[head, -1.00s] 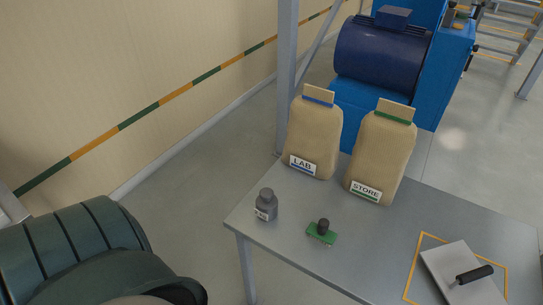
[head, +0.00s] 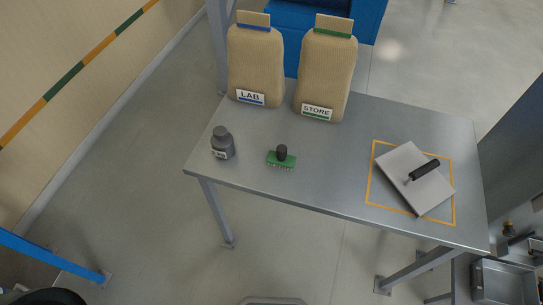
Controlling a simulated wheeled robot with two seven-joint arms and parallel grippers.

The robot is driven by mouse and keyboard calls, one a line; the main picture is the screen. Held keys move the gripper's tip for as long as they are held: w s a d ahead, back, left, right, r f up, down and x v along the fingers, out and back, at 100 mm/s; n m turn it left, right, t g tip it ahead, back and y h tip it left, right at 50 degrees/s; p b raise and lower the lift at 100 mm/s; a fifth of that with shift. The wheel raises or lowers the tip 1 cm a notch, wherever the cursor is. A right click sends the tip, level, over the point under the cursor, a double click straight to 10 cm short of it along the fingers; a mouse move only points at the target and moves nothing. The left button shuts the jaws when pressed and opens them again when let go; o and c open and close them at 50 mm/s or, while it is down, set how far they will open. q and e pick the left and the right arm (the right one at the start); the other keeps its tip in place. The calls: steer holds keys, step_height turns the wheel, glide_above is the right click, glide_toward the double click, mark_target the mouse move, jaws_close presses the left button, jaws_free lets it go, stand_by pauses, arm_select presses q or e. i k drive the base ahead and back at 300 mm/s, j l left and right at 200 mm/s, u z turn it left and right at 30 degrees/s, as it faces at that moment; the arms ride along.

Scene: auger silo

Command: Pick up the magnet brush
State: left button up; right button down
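The magnet brush is most likely the small green block with a black knob and short bristles or pins below (head: 282,158). It stands on the left half of the grey metal table (head: 330,185), near the front edge. Nothing holds it. Neither of my grippers shows in the head view.
A dark grey bottle (head: 223,144) stands left of the brush. Two tan sacks, LAB (head: 256,65) and STORE (head: 325,75), stand behind. A grey plate with a black handle (head: 413,185) lies in an orange outline at right. Metal trays (head: 505,282) are at lower right.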

mark_target(279, 158)
steer(key=j+z, duration=0.1)
steer(key=z, duration=0.25)
steer(key=j+z, duration=0.1)
steer(key=z, duration=0.25)
steer(key=j+z, duration=0.35)
steer(key=j, duration=0.35)
steer(key=k+j+z, duration=0.15)
steer(key=j+z, duration=0.25)
steer(key=j, duration=0.3)
steer(key=k+j, duration=0.1)
steer(key=j, duration=0.4)
steer(key=k+j, duration=0.1)
steer(key=j, duration=0.35)
steer(key=k+j, duration=0.15)
steer(key=j, duration=0.3)
steer(key=i+j+z, duration=0.05)
